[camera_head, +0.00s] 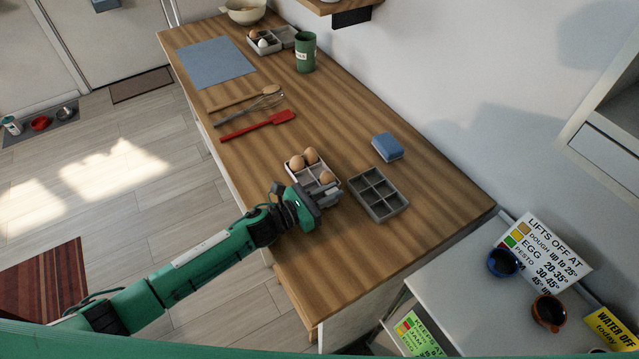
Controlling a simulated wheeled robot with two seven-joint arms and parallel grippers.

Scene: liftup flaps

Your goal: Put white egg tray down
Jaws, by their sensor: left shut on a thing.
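A white egg tray (306,181) with brown eggs in it is at the middle of the wooden counter (400,234). My left gripper (324,196) is at the tray's near side and shut on it. Whether the tray's underside touches the counter cannot be told. An empty grey tray (379,194) lies just to the right, close to the white one. My right gripper is not in view.
A blue sponge (387,147) lies behind the grey tray. A red spatula (257,124), a whisk (262,104) and a wooden spoon (243,98) lie farther left. A green cup (305,52) and another egg tray (268,43) stand at the back. The counter's right end is clear.

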